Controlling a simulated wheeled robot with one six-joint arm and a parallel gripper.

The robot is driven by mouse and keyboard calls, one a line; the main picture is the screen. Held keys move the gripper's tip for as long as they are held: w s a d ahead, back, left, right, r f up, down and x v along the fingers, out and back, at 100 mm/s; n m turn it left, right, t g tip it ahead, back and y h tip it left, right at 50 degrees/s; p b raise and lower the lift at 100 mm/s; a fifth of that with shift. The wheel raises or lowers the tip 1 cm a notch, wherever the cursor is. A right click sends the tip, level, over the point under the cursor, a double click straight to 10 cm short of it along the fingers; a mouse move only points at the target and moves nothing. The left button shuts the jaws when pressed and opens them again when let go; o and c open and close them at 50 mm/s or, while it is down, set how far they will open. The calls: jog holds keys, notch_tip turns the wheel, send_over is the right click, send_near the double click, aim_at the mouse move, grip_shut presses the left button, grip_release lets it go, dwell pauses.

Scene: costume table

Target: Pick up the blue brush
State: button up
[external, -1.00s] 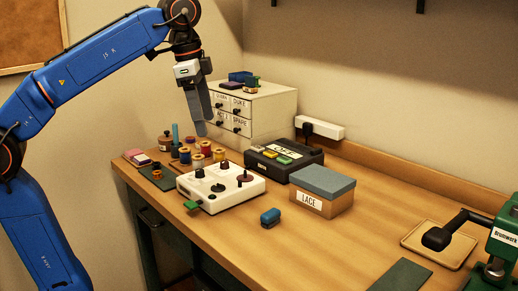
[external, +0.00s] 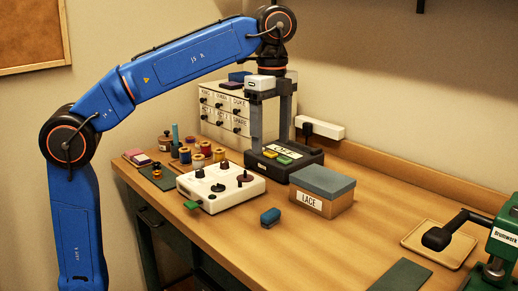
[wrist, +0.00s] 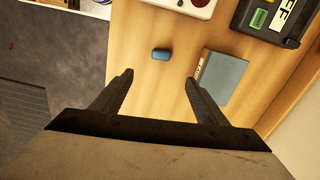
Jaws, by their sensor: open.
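The blue brush (external: 270,217) is a small block lying on the wooden table, in front of the LACE box in the external view. In the wrist view the brush (wrist: 161,54) lies beyond the fingertips, roughly midway between them. In the wrist view my gripper (wrist: 160,77) also shows open and empty, apart from the brush.
The LACE box (external: 322,191) with a grey-blue lid stands right of the brush. A white control box (external: 220,185) is to its left, and a black device (external: 300,165) is behind. A tray (external: 420,238) and green machine are at right. Bare table surrounds the brush.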

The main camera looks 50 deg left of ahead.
send_over(270, 209)
jog(key=f, duration=1.5)
jog(key=shift+s+f, duration=0.2)
jog(key=shift+f, duration=0.2)
jog(key=shift+w+f, duration=0.15)
jog(key=shift+f, duration=2.6)
jog(key=shift+c, duration=0.3)
jog(key=c, duration=1.1)
